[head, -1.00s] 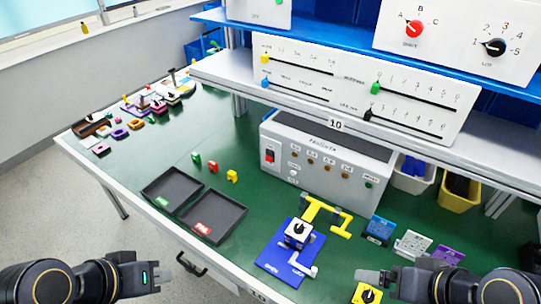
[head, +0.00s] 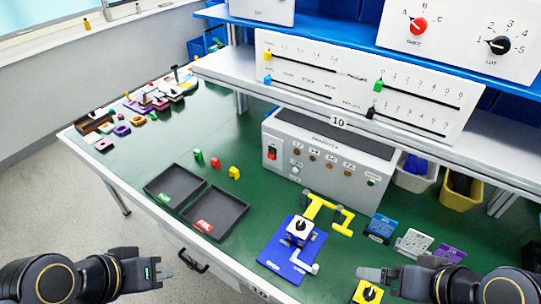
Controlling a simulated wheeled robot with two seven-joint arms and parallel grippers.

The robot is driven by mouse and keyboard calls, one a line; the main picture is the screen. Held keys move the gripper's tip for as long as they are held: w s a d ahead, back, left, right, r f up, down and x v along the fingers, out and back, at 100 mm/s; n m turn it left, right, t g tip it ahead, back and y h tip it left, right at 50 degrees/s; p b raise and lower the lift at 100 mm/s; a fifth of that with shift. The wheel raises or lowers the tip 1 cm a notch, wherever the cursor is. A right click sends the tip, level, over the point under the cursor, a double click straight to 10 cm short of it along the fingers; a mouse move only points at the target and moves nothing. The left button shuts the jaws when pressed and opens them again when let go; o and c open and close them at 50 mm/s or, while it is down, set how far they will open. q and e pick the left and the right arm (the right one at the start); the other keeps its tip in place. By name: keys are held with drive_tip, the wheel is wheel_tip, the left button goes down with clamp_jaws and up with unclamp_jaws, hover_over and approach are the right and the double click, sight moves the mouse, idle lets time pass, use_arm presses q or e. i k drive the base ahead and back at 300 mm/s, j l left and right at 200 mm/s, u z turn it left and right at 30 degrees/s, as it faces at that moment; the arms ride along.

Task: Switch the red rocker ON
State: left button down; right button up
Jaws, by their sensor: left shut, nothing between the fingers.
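The red rocker (head: 271,153) is a small red switch with a dark part, at the left end of the front face of a grey control box (head: 330,163) on the green bench. Which way it is tipped is too small to tell. My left gripper (head: 166,272) is shut and empty at the lower left, in front of the bench edge and well away from the rocker. My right gripper (head: 366,273) is at the lower right, over the bench's front edge near a yellow block with a black knob (head: 367,293); whether its fingers are open is unclear.
Two black trays (head: 217,213) and small coloured blocks (head: 215,163) lie left of the box. A blue plate with a white crank (head: 292,250) and a yellow handle frame (head: 328,213) stand in front of it. A shelf with slider panels (head: 360,85) overhangs the box.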

sight(272, 154)
drive_tip(key=i+j, duration=0.1)
drive_tip(key=j, duration=0.2)
drive_tip(key=i+j+z, duration=0.1)
drive_tip(key=j, duration=0.15)
drive_tip(key=i+j, duration=0.1)
drive_tip(key=j, duration=0.2)
drive_tip(key=z, duration=1.55)
